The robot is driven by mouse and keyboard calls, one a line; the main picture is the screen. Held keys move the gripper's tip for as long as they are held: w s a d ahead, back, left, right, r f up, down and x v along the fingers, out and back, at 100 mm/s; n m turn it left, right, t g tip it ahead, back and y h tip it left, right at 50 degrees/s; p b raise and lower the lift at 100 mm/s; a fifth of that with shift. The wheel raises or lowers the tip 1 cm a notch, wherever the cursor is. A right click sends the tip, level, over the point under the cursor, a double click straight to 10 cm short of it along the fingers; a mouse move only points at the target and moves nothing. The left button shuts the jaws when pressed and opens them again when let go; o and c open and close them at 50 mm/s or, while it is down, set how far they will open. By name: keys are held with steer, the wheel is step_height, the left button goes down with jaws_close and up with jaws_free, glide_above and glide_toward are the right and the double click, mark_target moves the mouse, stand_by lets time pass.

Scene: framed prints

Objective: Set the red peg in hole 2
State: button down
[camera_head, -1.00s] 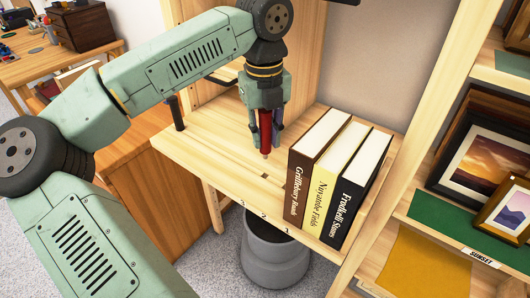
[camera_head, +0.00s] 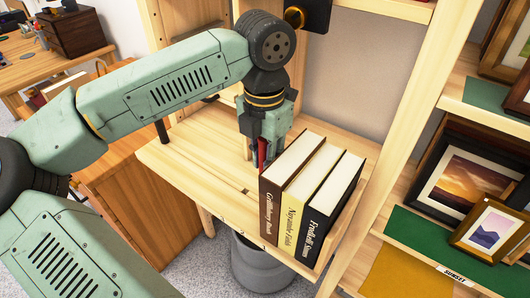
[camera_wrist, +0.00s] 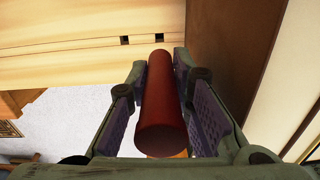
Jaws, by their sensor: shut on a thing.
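My gripper (camera_head: 264,150) is shut on the red peg (camera_head: 262,152), in front of the upright back board and just behind the brown book. In the wrist view the peg (camera_wrist: 163,110) lies lengthwise between my two finger pads (camera_wrist: 160,64). The peg's lower end is hidden behind the book in the head view, so I cannot tell its height above the shelf board. Two dark square holes (camera_wrist: 124,40) (camera_wrist: 159,38) show in the pale board beyond the peg's far end. One dark hole (camera_head: 246,190) shows in the head view, left of the books; its number is unclear.
Brown, yellow and black books (camera_head: 310,190) stand upright at the right of the wooden shelf board (camera_head: 200,165), close beside my gripper. A grey bin (camera_head: 262,268) is below. Framed prints (camera_head: 470,185) fill the right-hand shelves. The board's left part is clear.

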steer(key=shift+f+b, duration=1.4)
steer(key=shift+f, duration=2.25)
steer(key=shift+f+b, duration=1.05)
steer(key=shift+b, duration=0.2)
steer(key=c, duration=1.3)
jaws_free()
steer(key=shift+c, duration=0.2)
steer(key=shift+r, duration=3.75)
